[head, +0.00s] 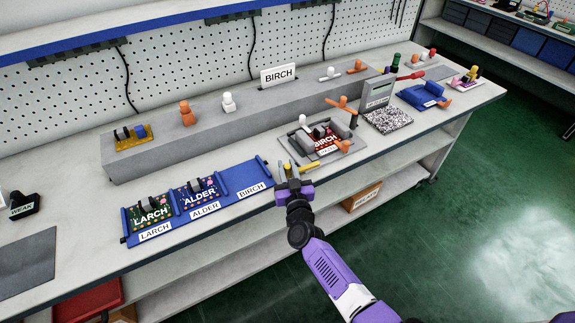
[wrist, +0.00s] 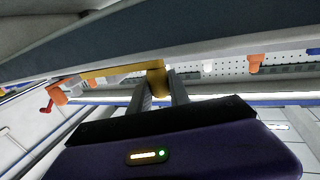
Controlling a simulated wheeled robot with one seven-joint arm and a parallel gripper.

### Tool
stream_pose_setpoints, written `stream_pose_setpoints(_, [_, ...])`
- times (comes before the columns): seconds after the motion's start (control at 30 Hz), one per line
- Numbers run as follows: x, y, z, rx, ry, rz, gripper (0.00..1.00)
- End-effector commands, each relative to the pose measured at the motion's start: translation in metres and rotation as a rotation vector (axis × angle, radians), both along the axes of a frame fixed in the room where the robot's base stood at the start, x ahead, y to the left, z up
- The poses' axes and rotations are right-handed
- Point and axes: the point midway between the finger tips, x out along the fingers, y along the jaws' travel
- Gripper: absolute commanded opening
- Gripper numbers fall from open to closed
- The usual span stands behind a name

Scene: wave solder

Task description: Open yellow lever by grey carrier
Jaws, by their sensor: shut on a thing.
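The grey carrier (head: 290,147) sits near the bench's front edge and holds a dark red board (head: 322,133) labelled BIRCH. The yellow lever (head: 311,167) is at the carrier's front left corner, lying roughly along the bench edge. My gripper (head: 289,169) is at the lever's left end. In the wrist view the lever (wrist: 112,70) runs left from its yellow end block, which sits between my two fingers (wrist: 157,77). The fingers are shut on that block. The lever's pivot is hard to make out.
A blue tray (head: 228,198) with LARCH and ALDER boards lies left of the carrier; its BIRCH place is empty. An orange lever (head: 341,104) stands behind the carrier. A grey device (head: 377,92) is at its right. A grey raised shelf (head: 215,138) runs behind.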

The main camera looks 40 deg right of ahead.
Motion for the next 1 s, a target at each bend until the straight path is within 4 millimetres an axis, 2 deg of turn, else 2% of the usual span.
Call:
stream_pose_setpoints(0.07, [0.004, 0.001, 0.007, 0.005, 0.002, -0.027, 0.00])
stream_pose_setpoints(0.6, [0.014, -0.007, 0.001, 0.000, 0.002, -0.333, 0.00])
stream_pose_setpoints(0.97, [0.012, -0.007, 0.000, 0.001, 0.004, -0.353, 0.00])
stream_pose_setpoints(1.0, [0.012, -0.007, 0.000, 0.001, 0.004, -0.353, 0.27])
